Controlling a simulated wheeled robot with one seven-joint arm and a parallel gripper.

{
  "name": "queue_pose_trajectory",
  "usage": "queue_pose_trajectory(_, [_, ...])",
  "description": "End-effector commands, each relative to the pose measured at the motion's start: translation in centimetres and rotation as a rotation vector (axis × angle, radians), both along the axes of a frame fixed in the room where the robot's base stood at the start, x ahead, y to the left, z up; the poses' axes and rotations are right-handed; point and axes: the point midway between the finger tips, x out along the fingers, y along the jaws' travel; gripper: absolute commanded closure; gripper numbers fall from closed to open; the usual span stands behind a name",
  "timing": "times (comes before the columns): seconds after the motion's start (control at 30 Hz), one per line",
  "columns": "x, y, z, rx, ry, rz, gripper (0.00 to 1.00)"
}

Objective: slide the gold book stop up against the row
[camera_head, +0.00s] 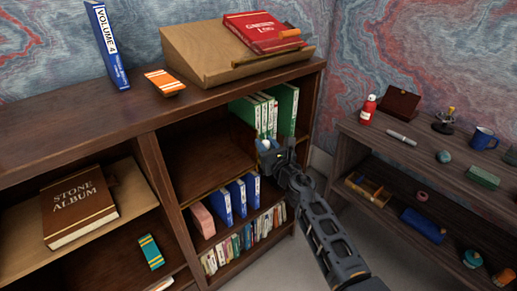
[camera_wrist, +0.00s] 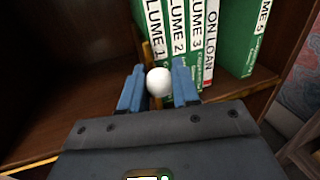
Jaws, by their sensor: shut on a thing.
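A row of green books labelled Volume 1, Volume 2 and Volume 3 (camera_wrist: 196,35), with a white "ON LOAN" spine (camera_wrist: 210,42), stands on the shelf in the wrist view. A green Volume 5 (camera_wrist: 240,40) leans at the right. The row also shows in the head view (camera_head: 264,112). The gold book stop (camera_wrist: 147,52) is a thin upright strip at the left end of the row, close beside Volume 1; I cannot tell if they touch. My gripper (camera_wrist: 159,84) is shut on its round white knob (camera_wrist: 159,82). My gripper (camera_head: 268,154) also shows at the shelf front.
The shelf (camera_head: 195,160) left of the row is bare. Blue books (camera_head: 238,196) and a pink block (camera_head: 202,220) stand one shelf below. A slanted stand (camera_head: 205,58) with a red log book (camera_head: 262,32) is on top. A side desk (camera_head: 380,140) with small items stands right.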

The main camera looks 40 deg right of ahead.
Motion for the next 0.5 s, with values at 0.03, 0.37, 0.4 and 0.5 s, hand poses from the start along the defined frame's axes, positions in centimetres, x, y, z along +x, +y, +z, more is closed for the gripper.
queue_pose_trajectory(0.03, [-0.1, -1.3, 0.0, 0.001, -0.001, -0.010, 1.00])
queue_pose_trajectory(0.37, [-0.2, -8.9, -0.1, 0.001, -0.002, -0.011, 1.00])
queue_pose_trajectory(0.4, [-0.2, -9.6, 0.0, 0.001, -0.002, -0.011, 1.00])
queue_pose_trajectory(0.5, [-0.2, -10.8, -0.1, 0.001, -0.002, -0.010, 1.00])
